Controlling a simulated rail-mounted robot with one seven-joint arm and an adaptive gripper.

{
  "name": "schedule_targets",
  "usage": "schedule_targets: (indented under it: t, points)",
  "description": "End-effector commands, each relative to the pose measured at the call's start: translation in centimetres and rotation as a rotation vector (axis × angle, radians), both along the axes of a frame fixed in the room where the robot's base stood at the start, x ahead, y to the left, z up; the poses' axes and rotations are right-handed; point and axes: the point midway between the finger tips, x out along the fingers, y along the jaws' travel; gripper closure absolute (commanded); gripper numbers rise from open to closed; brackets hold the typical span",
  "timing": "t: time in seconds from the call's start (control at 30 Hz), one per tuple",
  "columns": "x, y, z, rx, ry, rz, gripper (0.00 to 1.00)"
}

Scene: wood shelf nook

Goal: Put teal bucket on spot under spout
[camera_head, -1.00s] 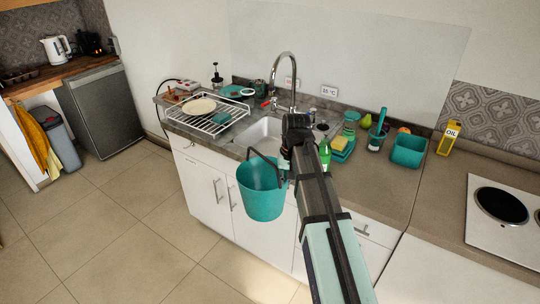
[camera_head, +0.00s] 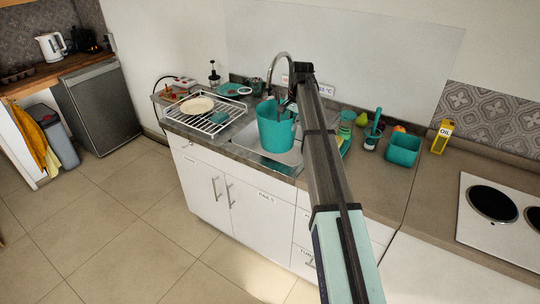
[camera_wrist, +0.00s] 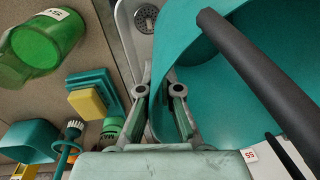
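The teal bucket (camera_head: 275,131) hangs over the sink (camera_head: 246,138) in the head view, roughly upright. Its open inside and dark handle bar (camera_wrist: 262,82) fill the right of the wrist view (camera_wrist: 225,110). My gripper (camera_wrist: 161,108) has its fingers on either side of the bucket's wall at the rim, shut on it. The chrome spout (camera_head: 273,68) arches behind the bucket, partly hidden by my arm. The sink drain (camera_wrist: 146,18) shows beside the bucket in the wrist view. The spot under the spout is hidden by the bucket.
A dish rack (camera_head: 212,117) with a plate stands left of the sink. Right of it are a teal bin (camera_head: 403,150), a cup with a brush (camera_head: 373,136) and a yellow oil carton (camera_head: 442,136).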

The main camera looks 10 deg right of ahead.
Motion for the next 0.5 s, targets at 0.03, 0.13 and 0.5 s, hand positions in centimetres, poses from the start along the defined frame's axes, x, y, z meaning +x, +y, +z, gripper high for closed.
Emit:
schedule_targets:
  t: [0.03,0.13,0.5]
  points:
    - [1.8,-0.3,-0.5,0.000,0.002,-0.033,1.00]
    - [3.8,-0.7,-1.4,0.001,-0.001,-0.103,1.00]
    - [6.3,1.8,-0.2,0.002,-0.007,-0.462,1.00]
